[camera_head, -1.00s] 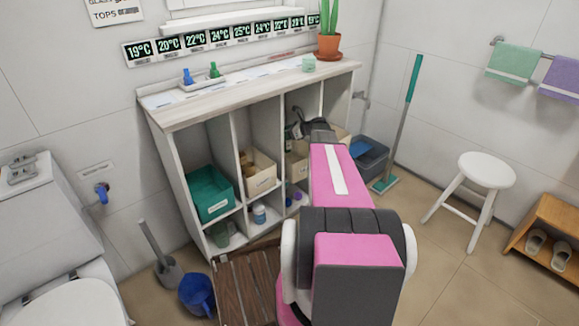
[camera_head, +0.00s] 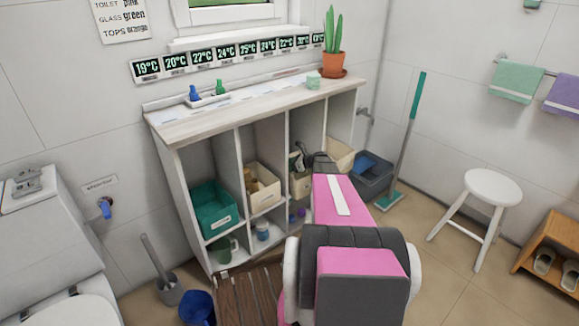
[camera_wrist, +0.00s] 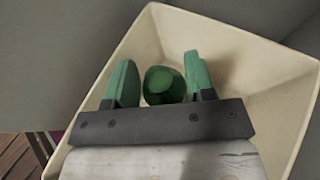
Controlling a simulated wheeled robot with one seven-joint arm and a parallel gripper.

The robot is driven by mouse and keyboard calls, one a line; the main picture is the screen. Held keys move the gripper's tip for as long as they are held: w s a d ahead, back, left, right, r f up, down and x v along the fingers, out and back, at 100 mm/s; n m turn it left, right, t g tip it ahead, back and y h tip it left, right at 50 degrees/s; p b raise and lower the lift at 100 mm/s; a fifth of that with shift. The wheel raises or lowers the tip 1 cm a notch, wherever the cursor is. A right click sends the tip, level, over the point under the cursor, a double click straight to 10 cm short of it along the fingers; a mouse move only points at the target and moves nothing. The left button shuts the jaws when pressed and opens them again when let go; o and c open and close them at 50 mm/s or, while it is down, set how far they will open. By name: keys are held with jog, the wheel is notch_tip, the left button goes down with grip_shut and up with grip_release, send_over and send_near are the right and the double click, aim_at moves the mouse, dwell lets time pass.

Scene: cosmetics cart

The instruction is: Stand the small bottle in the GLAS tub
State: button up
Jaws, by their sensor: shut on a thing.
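My gripper (camera_wrist: 162,85) points down into a cream tub (camera_wrist: 265,75) in the wrist view. Its green-padded fingers stand on both sides of a small dark green bottle (camera_wrist: 164,86), shut on it. The bottle's round end faces the camera; its lower part is hidden. In the head view, a cream tub (camera_head: 297,185) is in the third compartment, partly behind my arm, with dark gripper parts above it. A teal tub (camera_head: 212,212) and another cream tub (camera_head: 262,190) stand to its left. Their labels are too small to read, so I cannot tell which is GLAS.
A blue bottle (camera_head: 194,94) and a green bottle (camera_head: 219,87) stand on the shelf top. Upright dividers separate the compartments. A stool (camera_head: 492,188), a dark bin (camera_head: 374,180) and a mop (camera_head: 412,140) are at the right. A blue bucket (camera_head: 197,307) is on the floor at the left.

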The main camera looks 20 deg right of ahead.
jog(key=shift+f, duration=0.25)
jog(key=o, duration=0.9)
jog(key=shift+s+d+r, duration=0.2)
jog(key=shift+r, duration=0.05)
jog(key=v, duration=1.1)
jog(key=shift+s+d, duration=0.1)
jog(key=shift+d, duration=0.1)
